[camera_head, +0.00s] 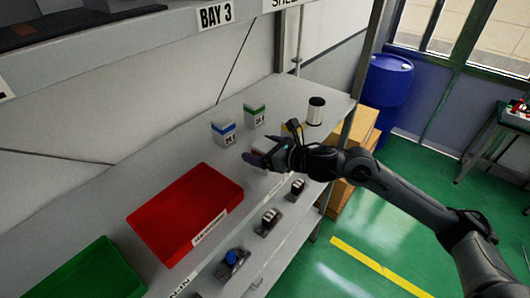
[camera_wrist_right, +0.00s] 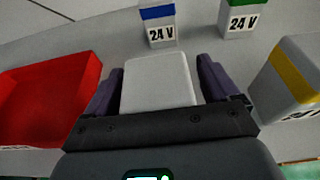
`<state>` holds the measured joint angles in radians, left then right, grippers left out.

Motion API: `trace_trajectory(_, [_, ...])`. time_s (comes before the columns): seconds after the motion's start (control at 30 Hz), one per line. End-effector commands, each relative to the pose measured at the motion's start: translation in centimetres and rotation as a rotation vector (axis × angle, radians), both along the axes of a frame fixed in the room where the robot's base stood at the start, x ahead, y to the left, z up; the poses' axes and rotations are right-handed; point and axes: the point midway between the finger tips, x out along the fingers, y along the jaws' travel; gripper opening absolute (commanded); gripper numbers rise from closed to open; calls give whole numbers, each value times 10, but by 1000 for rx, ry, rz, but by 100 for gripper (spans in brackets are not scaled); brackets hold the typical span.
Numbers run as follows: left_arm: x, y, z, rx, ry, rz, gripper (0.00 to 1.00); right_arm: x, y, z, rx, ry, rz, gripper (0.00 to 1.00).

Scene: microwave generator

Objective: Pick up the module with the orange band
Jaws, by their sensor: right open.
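My right gripper (camera_head: 262,155) is open over the shelf, its fingers (camera_wrist_right: 160,85) on either side of a pale box-shaped module (camera_wrist_right: 158,80). Any band on that module is hidden in the wrist view, and the gripper mostly covers it in the head view. A module with a yellow-orange band (camera_wrist_right: 288,72) stands just right of the right finger in the wrist view; the arm mostly hides it in the head view. A blue-banded module (camera_head: 224,132) and a green-banded module (camera_head: 254,115) stand upright behind, both marked 24 V in the wrist view. My left gripper is not in view.
A red bin (camera_head: 187,207) is on the shelf left of the gripper, with a green bin (camera_head: 90,272) further left. A white cylinder with a dark top (camera_head: 316,110) stands near the shelf's right end. Several dark switch-like parts (camera_head: 268,221) sit along the lower front.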

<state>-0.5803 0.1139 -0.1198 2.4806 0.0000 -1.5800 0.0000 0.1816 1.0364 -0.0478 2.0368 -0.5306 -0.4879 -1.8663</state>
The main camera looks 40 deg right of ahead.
Motion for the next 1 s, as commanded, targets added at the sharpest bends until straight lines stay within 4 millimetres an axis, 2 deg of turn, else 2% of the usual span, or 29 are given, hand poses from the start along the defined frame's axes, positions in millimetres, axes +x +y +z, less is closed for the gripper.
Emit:
trace_trajectory(0.33, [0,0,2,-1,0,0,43,5,2,-2,-1,0,1,88])
trace_trajectory(0.77, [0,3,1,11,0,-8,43,5,2,-2,-1,0,1,24])
trace_trajectory(1.0, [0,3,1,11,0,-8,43,5,1,0,-1,-2,0,24])
